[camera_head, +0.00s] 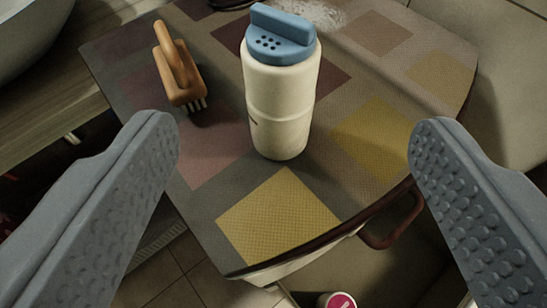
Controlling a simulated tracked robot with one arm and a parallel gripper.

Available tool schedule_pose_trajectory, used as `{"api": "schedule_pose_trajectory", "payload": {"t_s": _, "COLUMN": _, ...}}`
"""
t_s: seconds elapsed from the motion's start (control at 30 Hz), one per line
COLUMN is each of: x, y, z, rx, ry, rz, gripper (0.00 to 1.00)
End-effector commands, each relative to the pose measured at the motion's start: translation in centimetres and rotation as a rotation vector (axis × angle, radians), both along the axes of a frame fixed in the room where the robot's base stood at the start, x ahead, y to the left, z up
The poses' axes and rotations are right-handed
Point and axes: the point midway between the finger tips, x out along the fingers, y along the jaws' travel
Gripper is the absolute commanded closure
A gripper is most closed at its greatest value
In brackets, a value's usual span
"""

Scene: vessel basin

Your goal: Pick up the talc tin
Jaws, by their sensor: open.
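The talc tin (279,105) is a cream, upright container with a blue lid with small holes. It stands on a table top with a patchwork of coloured squares (200,222), near the middle of the view. My gripper (294,140) is open, with one grey studded finger at the left and one at the right of the picture. The tin shows between and beyond the fingertips, touching neither. Nothing is between the fingers close up.
A wooden-handled brush (179,72) stands on the table left of the tin. White powder (312,12) lies behind the tin. A brown handle (394,222) juts from the table's front right edge. A pink-topped item (340,300) is below. A pale basin (28,35) is at the upper left.

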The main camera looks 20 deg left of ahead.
Motion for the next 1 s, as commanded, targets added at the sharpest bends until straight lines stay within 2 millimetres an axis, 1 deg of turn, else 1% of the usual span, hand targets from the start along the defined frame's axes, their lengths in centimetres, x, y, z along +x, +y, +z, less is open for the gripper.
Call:
{"api": "schedule_pose_trajectory", "payload": {"t_s": 0.03, "x": 0.0, "y": 0.3, "z": -1.4, "rx": 0.004, "ry": 0.009, "rz": 0.005, "gripper": 0.28}}
{"api": "schedule_pose_trajectory", "payload": {"t_s": 0.13, "x": 0.2, "y": 0.6, "z": -2.6, "rx": 0.003, "ry": 0.010, "rz": 0.011, "gripper": 0.28}}
{"api": "schedule_pose_trajectory", "payload": {"t_s": 0.27, "x": 1.5, "y": 0.8, "z": -3.2, "rx": 0.002, "ry": 0.008, "rz": 0.011, "gripper": 0.28}}
{"api": "schedule_pose_trajectory", "payload": {"t_s": 0.63, "x": 6.4, "y": 1.8, "z": -5.3, "rx": 0.000, "ry": 0.007, "rz": 0.009, "gripper": 0.28}}
{"api": "schedule_pose_trajectory", "payload": {"t_s": 0.73, "x": 7.3, "y": 2.1, "z": -5.6, "rx": 0.000, "ry": 0.007, "rz": 0.010, "gripper": 0.28}}
{"api": "schedule_pose_trajectory", "payload": {"t_s": 1.0, "x": 8.5, "y": 2.4, "z": -6.1, "rx": 0.000, "ry": 0.007, "rz": 0.012, "gripper": 0.28}}
